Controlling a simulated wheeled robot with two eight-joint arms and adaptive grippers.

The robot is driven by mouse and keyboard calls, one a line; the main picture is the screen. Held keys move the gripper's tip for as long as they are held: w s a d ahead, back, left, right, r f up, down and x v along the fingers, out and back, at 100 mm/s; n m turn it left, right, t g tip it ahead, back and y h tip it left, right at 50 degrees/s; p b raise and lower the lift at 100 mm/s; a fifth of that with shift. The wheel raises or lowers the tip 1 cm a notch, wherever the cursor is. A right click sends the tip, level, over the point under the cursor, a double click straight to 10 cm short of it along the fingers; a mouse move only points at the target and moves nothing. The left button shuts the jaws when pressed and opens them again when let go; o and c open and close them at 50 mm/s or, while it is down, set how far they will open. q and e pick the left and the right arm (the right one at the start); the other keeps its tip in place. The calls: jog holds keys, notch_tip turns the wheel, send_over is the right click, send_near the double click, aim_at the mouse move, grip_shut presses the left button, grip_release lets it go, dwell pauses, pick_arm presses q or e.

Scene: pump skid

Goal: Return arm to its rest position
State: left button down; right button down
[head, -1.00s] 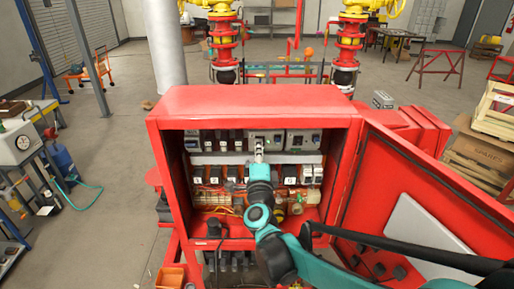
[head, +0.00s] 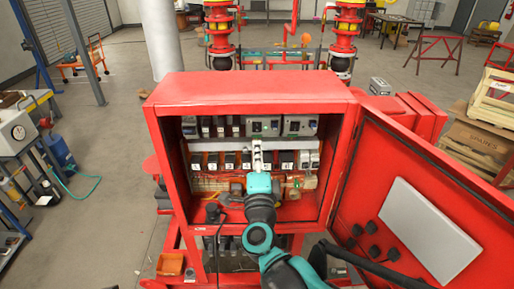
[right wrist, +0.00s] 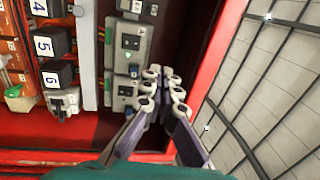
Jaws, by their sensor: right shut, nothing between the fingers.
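My right gripper (head: 257,146) is in front of the open red control cabinet (head: 240,86), its fingers pointing toward the rows of devices inside. The fingers are shut with nothing between them. In the right wrist view the closed fingertips (right wrist: 163,78) show in front of the grey modules, apart from the numbered blocks. My teal and black right arm comes up from the bottom of the head view and hides part of the cabinet's lower middle. My left gripper is not in view.
The red cabinet door (head: 425,195) stands open at the right, close to my arm. Numbered black relay blocks (head: 230,162) sit in a row inside, below grey modules (head: 264,127). A workbench (head: 18,135) is far left; wooden crates (head: 497,98) are far right. Red pipework stands behind.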

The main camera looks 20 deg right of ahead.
jog(key=shift+s+a+r, duration=0.1)
jog(key=shift+s+a, duration=0.05)
jog(key=shift+s, duration=0.05)
jog(key=s+a+f+n+g+y+b, duration=0.2)
jog(key=a+f+n+y+b, duration=0.3)
jog(key=f+n+b, duration=0.45)
jog(key=s+a+f+n+g+y+b, duration=0.15)
jog(key=a+f+n+y+b, duration=0.35)
jog(key=f, duration=0.7)
jog(key=s+d+f+n+g+h+b, duration=0.1)
jog(key=s+f+b, duration=0.3)
jog(key=f, duration=0.4)
jog(key=s+d+f+n+g+h+b, duration=0.1)
jog(key=s+d+f+n+g+b, duration=0.2)
jog(key=f, duration=0.6)
jog(key=s+d+f+n+g+h+b, duration=0.1)
jog(key=s+d+f+n+g+b, duration=0.2)
jog(key=s+f, duration=0.3)
notch_tip(320, 180, down, 3)
jog(key=shift+s+d+r+g+h+b, duration=0.1)
jog(key=shift+s+d+g+h+b, duration=0.3)
jog(key=shift+d+g+b, duration=0.35)
jog(key=shift+a, duration=0.2)
